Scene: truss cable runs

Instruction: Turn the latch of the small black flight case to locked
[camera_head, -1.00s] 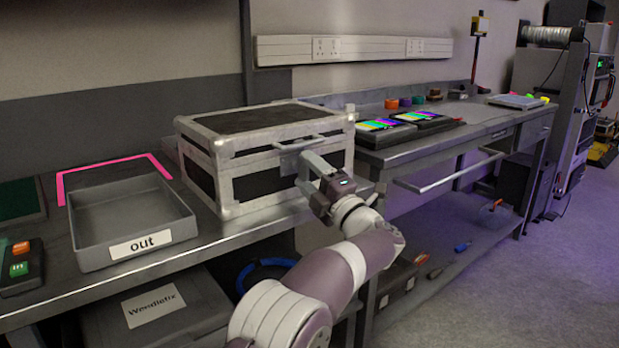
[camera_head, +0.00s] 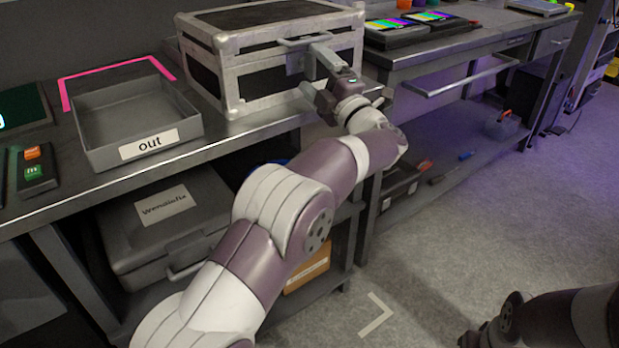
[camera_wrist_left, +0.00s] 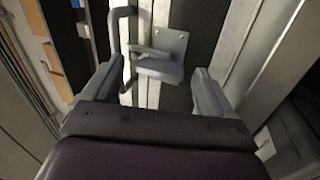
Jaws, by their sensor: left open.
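The small black flight case (camera_head: 262,60), with silver edging and a front handle (camera_head: 308,40), stands closed on the bench. Its latch (camera_wrist_left: 158,66) shows in the left wrist view as a grey lever on a plate with screws. My left gripper (camera_head: 318,75) is at the front of the case. In the wrist view, the left gripper (camera_wrist_left: 153,92) has its fingers apart, one on each side of the latch, and it holds nothing. In the head view the gripper mostly hides the latch.
A grey tray (camera_head: 88,150) marked "out" stands left of the case, by pink tape (camera_head: 66,88). A two-button box (camera_head: 33,165) is at the far left. A second bench with lit colour screens (camera_head: 395,28) is behind right. A grey case (camera_head: 165,225) sits on the lower shelf.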

